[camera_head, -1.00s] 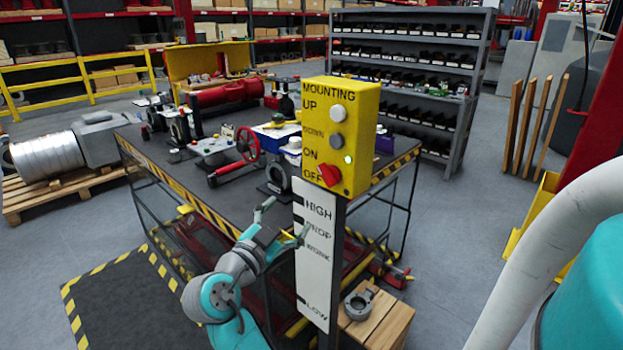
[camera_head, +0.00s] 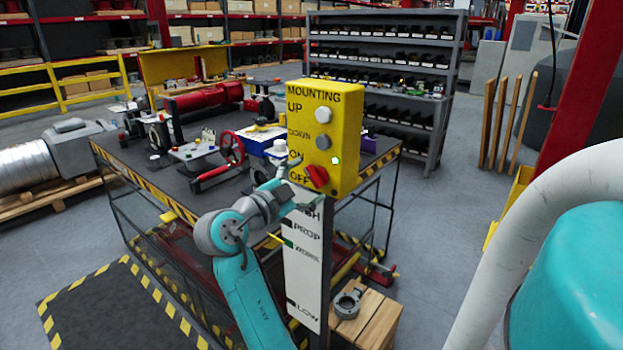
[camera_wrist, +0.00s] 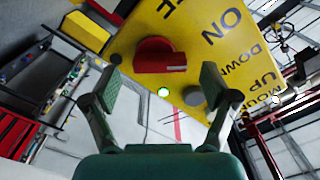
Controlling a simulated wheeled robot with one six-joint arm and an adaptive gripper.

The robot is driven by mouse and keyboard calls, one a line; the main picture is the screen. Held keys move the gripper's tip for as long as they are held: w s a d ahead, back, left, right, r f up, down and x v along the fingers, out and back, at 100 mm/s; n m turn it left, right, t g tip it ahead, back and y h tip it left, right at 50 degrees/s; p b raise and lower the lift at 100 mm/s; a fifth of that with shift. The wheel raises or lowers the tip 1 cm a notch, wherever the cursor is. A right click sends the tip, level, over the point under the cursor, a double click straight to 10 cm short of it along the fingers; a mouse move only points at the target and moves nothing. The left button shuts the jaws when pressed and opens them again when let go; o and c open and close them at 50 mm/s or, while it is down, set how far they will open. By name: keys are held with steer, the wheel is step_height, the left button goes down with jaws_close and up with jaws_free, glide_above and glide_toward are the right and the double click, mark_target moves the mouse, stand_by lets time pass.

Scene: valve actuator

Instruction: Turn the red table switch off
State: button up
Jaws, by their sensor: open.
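The red switch (camera_head: 317,176) is a knob low on the front of the yellow control box (camera_head: 346,120), between the printed words ON and OFF. A small green light (camera_head: 336,160) is lit beside it. My gripper (camera_head: 298,187) is raised close to the front of the box, just left of the switch. In the wrist view the red switch (camera_wrist: 160,60) lies ahead between the two spread fingers of my gripper (camera_wrist: 162,79). The fingers are open and empty. I cannot tell any touch with the switch.
Two round buttons, UP (camera_head: 320,125) and DOWN (camera_head: 323,142), sit above the switch. A white height sign (camera_head: 304,265) hangs below the box. A dark worktable (camera_head: 180,183) with parts on it stands behind. A wooden crate (camera_head: 372,325) stands at the post's foot.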

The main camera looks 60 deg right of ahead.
steer(key=shift+x, duration=1.1)
steer(key=c, duration=1.2)
steer(key=shift+o, duration=0.2)
